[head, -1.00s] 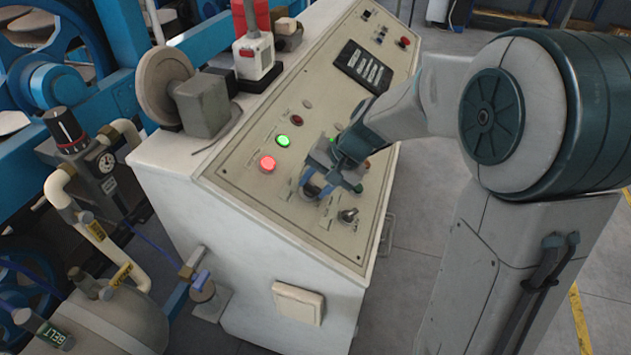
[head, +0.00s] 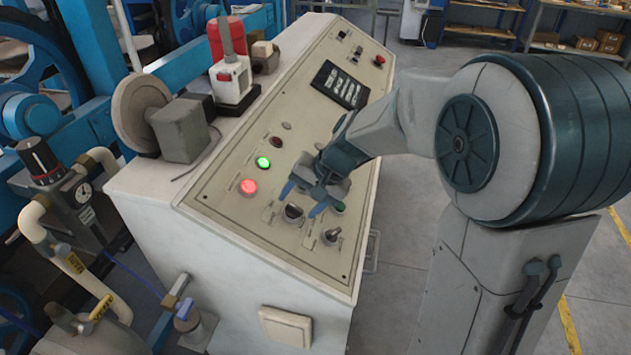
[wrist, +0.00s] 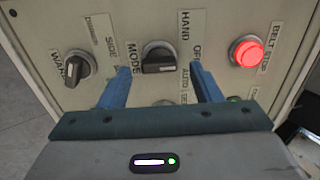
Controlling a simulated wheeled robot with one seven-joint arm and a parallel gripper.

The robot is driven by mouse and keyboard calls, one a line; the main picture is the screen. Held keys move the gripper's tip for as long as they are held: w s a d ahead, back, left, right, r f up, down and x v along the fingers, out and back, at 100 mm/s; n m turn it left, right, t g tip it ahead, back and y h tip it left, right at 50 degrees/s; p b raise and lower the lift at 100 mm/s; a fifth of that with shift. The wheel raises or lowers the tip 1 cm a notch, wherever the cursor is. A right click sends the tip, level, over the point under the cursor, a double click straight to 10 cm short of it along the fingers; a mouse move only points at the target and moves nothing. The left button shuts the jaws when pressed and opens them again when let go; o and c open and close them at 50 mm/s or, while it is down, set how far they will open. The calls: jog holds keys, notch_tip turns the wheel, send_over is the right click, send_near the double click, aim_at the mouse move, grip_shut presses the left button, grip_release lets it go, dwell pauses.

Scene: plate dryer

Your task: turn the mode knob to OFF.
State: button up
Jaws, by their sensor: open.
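The mode knob (wrist: 158,58) is a black rotary knob with a pale mark, on the sloped cream panel (head: 215,190). In the wrist view it lies between the fingers, beside the labels MODE, HAND, OFF and AUTO. Its mark points toward the right of that view; the exact setting is hard to tell. In the head view the knob (head: 292,212) shows just below the fingertips. My gripper (head: 305,198) is open and empty over the panel, its blue fingers apart on either side of the knob in the wrist view (wrist: 162,87). Contact with the knob is not visible.
A lit red belt stop button (wrist: 246,51) and a green lamp (head: 263,162) are nearby. Another black knob (wrist: 77,67) sits to the left in the wrist view. A red-and-white device (head: 232,75) stands on the console top. Open floor lies right of the console.

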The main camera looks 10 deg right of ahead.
jog(key=v, duration=1.2)
jog(key=shift+s+d+r, duration=0.1)
jog(key=shift+d+r, duration=0.05)
jog(key=s+d+f+n+h, duration=0.2)
jog(key=s+d+f, duration=0.1)
jog(key=s, duration=0.5)
jog(key=s+d+f+n+t+h, duration=0.1)
jog(key=s+d+f+n+h, duration=0.1)
jog(key=s, duration=0.6)
notch_tip(320, 180, down, 3)
jog(key=shift+s+d+r+h, duration=0.25)
jog(key=shift+s+d+h, duration=0.05)
jog(key=shift+d+h, duration=0.55)
